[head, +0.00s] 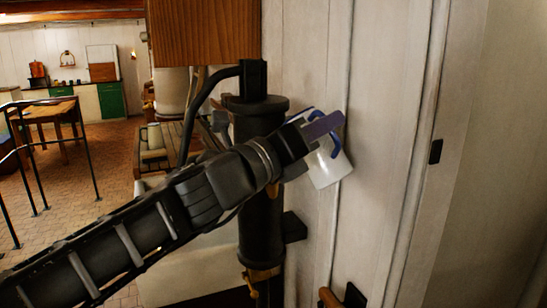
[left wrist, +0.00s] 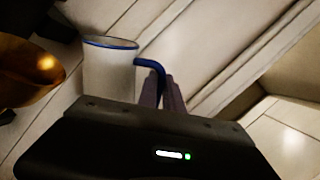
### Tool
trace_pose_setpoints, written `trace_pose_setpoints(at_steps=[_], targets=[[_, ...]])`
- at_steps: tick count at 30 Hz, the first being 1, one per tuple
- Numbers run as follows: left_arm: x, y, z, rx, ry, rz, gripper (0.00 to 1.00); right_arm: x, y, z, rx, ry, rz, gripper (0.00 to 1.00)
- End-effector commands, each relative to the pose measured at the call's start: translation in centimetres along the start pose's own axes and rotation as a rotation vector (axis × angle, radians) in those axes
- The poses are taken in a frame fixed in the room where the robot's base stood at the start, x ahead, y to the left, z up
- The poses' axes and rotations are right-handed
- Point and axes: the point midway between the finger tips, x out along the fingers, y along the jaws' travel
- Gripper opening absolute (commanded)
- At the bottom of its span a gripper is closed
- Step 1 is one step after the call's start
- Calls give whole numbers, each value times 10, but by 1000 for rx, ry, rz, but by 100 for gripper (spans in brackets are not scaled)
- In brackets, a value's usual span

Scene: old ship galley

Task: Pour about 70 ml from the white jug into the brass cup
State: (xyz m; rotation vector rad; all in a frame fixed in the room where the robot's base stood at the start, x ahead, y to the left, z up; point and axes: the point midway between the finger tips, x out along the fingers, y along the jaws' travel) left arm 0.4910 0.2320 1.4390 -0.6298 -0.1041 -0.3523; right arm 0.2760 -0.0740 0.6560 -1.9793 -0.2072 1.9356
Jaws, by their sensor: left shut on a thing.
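The white jug (head: 328,168), with a blue rim and blue handle, is held in the air in front of the pale plank wall and looks tilted in the head view. My left gripper (head: 322,127) is shut on its handle. In the left wrist view the jug (left wrist: 110,68) stands beyond the fingers, its handle between them; its contents are hidden. A rounded brass thing (left wrist: 30,72) shows beside the jug, cut by the left edge; it looks like the brass cup, but I cannot be sure. No clear brass cup shows in the head view. My right gripper is out of view.
A black upright cylinder (head: 261,215) with a flange and pipe stands right behind my left forearm, close to the jug. A wooden cabinet (head: 204,30) hangs above. A pale mug (head: 155,136) stands at left behind. A wooden table (head: 45,112) is farther off.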

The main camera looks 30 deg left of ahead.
Motion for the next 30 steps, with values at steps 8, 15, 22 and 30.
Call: trace_pose_setpoints(at_steps=[8, 15, 22, 30], targets=[[-3, 9, 6, -172, -60, -1, 0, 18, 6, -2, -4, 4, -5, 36], [-4, 12, 14, -319, -110, -1, 0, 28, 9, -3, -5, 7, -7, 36], [-5, 12, 23, -409, -140, -3, 0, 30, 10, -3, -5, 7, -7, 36], [-5, 13, 29, -469, -161, -4, 0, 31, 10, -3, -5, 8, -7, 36]])
